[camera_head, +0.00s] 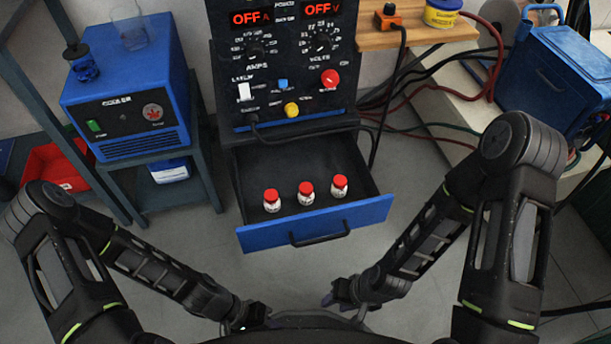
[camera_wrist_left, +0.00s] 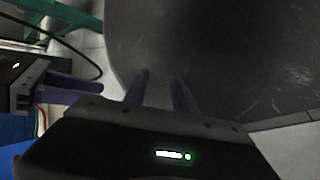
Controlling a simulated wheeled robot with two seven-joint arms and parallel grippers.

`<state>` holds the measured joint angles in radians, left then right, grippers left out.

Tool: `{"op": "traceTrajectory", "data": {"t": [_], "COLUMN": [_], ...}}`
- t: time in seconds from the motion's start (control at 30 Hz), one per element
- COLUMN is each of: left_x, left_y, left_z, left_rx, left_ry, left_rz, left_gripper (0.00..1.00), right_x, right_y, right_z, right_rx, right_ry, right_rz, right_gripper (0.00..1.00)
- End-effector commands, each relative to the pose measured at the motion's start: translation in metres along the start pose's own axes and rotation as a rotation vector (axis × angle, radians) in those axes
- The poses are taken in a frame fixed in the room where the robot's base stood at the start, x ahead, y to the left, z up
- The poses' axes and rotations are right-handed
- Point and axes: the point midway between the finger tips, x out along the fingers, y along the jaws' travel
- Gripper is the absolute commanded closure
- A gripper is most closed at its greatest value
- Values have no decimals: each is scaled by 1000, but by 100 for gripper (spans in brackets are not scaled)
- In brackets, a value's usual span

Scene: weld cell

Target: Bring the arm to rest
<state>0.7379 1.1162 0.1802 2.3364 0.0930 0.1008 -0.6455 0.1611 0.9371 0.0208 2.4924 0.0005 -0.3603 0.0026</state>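My right gripper (camera_head: 343,306) is low in front of my body in the head view, below the open drawer. Its fingers look spread and empty. My left gripper (camera_head: 240,326) is low and left of it, partly hidden at the bottom edge. In the left wrist view the two purple fingers of the left gripper (camera_wrist_left: 161,90) stand apart with nothing between them. Part of the right gripper (camera_wrist_left: 68,88) also shows at the left of that view. Both arms are bent, with the forearms reaching inward.
An open blue-fronted drawer (camera_head: 318,224) under the power supply (camera_head: 285,60) holds three red-capped bottles (camera_head: 305,194). A blue cooler (camera_head: 130,90) stands on a stand at left. A wooden shelf (camera_head: 415,33) and blue case (camera_head: 556,80) are at right. Floor shows between the arms.

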Motion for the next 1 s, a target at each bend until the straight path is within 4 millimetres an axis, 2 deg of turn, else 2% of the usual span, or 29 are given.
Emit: {"op": "traceTrajectory", "data": {"t": [0.1,0.2,0.47,0.53,0.77,0.87,1.0], "left_x": [-8,-16,-39,-57,-94,-115,-154], "left_y": [-8,-8,12,27,62,81,118], "left_z": [-15,-31,-68,-64,-50,-42,-28], "left_rx": [-20,-38,-49,-61,-60,-59,-57], "left_ry": [58,131,331,341,334,331,327], "left_rz": [-160,-243,-338,-338,-335,-334,-332], "left_gripper": [67,67,67,67,67,67,67], "right_x": [0,0,0,-22,-72,-99,-151], "right_y": [0,0,0,-8,-29,-40,-60], "right_z": [0,0,0,0,0,1,1], "right_rx": [0,0,0,0,-3,-4,-6], "right_ry": [0,0,0,-2,-4,-6,-9], "right_rz": [0,0,0,0,-2,-3,-5], "right_gripper": [64,64,64,64,64,64,64]}}
